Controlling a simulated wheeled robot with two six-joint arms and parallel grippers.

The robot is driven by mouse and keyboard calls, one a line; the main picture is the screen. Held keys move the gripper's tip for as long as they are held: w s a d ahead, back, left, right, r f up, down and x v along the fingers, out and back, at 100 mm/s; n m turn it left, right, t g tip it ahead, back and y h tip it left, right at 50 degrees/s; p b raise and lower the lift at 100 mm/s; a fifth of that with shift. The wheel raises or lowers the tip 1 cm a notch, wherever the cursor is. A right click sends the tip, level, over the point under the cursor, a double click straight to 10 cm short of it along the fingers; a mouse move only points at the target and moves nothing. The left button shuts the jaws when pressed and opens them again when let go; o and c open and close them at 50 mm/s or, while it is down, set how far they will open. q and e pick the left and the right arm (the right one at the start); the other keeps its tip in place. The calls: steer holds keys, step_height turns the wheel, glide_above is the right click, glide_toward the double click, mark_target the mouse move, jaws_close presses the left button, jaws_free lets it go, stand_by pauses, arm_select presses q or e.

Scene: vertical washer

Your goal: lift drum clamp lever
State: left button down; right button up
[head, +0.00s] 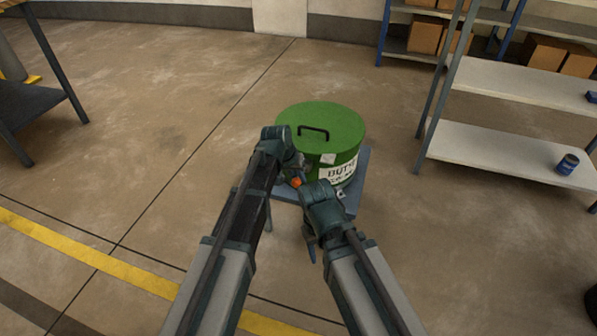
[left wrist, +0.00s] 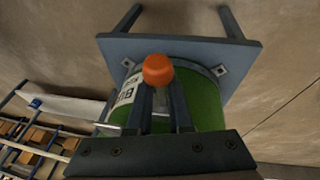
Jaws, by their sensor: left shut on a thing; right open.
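A green drum (head: 335,128) stands upright on a low blue-grey stand (head: 362,175) in the head view, with a black handle on its lid and a white label on its side. The drum (left wrist: 207,116) and the stand (left wrist: 190,48) appear inverted in the left wrist view. The clamp lever's orange knob (left wrist: 158,69) sits at my left fingertips (left wrist: 162,88); it also shows in the head view (head: 296,182). My left gripper (head: 299,178) is shut on it at the drum's near side. The lever's shaft is mostly hidden. My right gripper (head: 311,252) is open, lower and nearer, apart from the drum.
A shelving rack (head: 510,155) with boxes and a blue can (head: 567,164) stands at the right. A dark table (head: 30,103) stands at the far left. The floor around the stand is clear, with a yellow line (head: 90,255) across the front left.

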arm_select(q)
steer(key=r+g+p, duration=0.1)
steer(key=g+y+p, duration=0.1)
steer(key=shift+w+d+r+g, duration=0.15)
steer(key=shift+w+r+g, duration=0.15)
steer(key=shift+r+g, duration=0.25)
steer(key=shift+g, duration=0.45)
steer(key=shift+p, duration=0.3)
steer(key=c, duration=0.9)
jaws_free()
steer(key=shift+r, duration=0.1)
steer(key=shift+o, duration=0.2)
step_height(320, 180, up, 14)
steer(key=w+a+p, duration=0.1)
steer(key=a+p, duration=0.1)
steer(key=p, duration=1.1)
steer(key=shift+w+f+p, duration=0.2)
steer(key=shift+w+p, duration=0.05)
steer(key=shift+p, duration=0.05)
